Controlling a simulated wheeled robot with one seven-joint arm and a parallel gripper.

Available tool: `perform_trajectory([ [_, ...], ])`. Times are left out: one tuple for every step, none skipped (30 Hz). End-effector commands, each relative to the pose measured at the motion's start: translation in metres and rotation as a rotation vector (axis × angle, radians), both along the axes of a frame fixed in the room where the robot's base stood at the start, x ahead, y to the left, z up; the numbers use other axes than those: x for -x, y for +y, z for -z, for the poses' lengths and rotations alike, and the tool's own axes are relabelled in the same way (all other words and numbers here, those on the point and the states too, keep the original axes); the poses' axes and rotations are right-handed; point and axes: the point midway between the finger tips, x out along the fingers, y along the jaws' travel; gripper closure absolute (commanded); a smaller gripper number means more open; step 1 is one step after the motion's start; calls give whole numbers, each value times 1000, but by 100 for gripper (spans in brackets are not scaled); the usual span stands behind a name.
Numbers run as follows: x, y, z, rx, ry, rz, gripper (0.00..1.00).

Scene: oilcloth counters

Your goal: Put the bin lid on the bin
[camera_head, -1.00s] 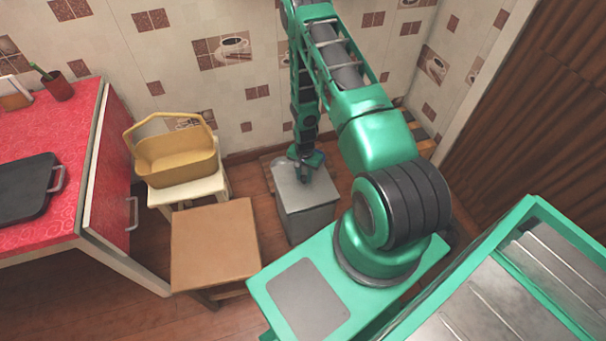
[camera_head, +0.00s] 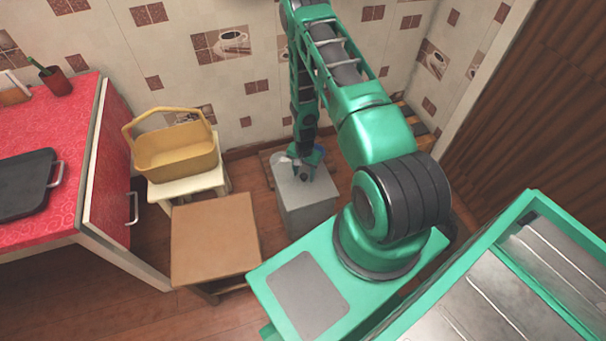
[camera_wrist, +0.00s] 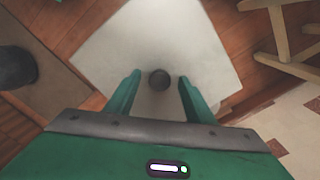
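The bin (camera_head: 309,217) is a grey box-shaped container standing on the floor between the stools and my base. The bin lid (camera_head: 300,190) is a flat grey square lying on top of the bin; from here I cannot tell whether it is fully seated. In the wrist view the lid (camera_wrist: 150,45) fills the middle, with a dark round knob (camera_wrist: 159,79) on it. My gripper (camera_head: 304,174) is just above the lid. In the wrist view my gripper (camera_wrist: 155,82) is open, with a finger on each side of the knob and gaps between.
A brown-topped stool (camera_head: 214,238) stands left of the bin. Behind it a cream stool (camera_head: 190,188) holds a yellow basket (camera_head: 176,160). A red counter (camera_head: 60,130) is at far left. The tiled wall is close behind the bin.

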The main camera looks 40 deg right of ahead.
Motion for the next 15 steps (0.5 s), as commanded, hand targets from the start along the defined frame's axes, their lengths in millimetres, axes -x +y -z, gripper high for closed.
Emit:
perform_trajectory([
  [0, 0, 0, 0, 0, 0, 51],
  [0, 0, 0, 0, 0, 0, 51],
  [0, 0, 0, 0, 0, 0, 51],
  [0, 0, 0, 0, 0, 0, 51],
  [0, 0, 0, 0, 0, 0, 51],
  [0, 0, -1, 0, 0, 0, 51],
  [0, 0, -1, 0, 0, 0, 51],
  [0, 0, -3, 0, 0, 0, 51],
  [-1, 0, -5, 0, -1, 0, 51],
  [-1, 0, -8, 0, -1, 0, 51],
  [-1, 0, -11, 0, -1, 0, 51],
  [-1, 0, -15, 0, -1, 0, 51],
  [-1, 0, -20, 0, -1, 0, 51],
  [-1, 0, -25, 0, -1, 0, 51],
  [-1, 0, -31, 1, -3, 0, 51],
])
